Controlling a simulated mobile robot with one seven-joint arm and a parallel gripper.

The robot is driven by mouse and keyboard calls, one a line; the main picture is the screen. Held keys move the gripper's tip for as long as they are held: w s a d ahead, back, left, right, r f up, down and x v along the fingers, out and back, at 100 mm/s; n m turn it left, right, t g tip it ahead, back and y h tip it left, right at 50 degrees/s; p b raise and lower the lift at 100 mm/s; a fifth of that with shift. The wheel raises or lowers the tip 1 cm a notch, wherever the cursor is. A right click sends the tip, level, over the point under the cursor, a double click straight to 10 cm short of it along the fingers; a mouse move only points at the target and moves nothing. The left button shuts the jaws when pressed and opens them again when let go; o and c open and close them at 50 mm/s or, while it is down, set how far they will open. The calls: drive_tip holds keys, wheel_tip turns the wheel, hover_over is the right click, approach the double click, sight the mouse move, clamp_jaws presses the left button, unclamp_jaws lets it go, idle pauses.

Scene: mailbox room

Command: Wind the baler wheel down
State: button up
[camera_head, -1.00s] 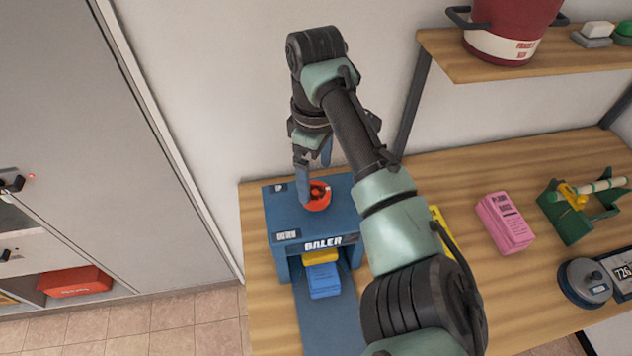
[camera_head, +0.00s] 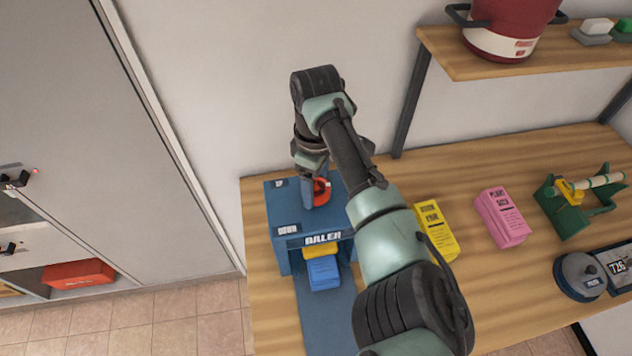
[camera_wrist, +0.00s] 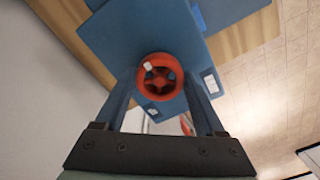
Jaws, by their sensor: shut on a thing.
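The blue baler (camera_head: 290,215) stands at the left end of the wooden table, with a "BALER" label on its front and a "DOWN" label on top. Its red round wheel (camera_head: 322,192) sits on top. My gripper (camera_head: 312,190) reaches down from above and is shut on the wheel. In the wrist view the wheel (camera_wrist: 160,92) lies between the two fingers of my gripper (camera_wrist: 158,84), one on each side. A yellow piece (camera_head: 320,250) and a blue block (camera_head: 323,273) show in the baler's front opening. My arm hides part of the baler's right side.
A yellow packet (camera_head: 436,232) and a pink packet (camera_head: 503,218) lie on the table to the right. Farther right are a green stand (camera_head: 566,213) and a round grey device (camera_head: 582,275). A shelf (camera_head: 475,66) with a red pot (camera_head: 505,28) hangs above. Grey cabinets (camera_head: 90,130) stand left.

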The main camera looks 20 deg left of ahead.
drive_tip(key=c, duration=0.4)
drive_tip(key=shift+c, duration=0.2)
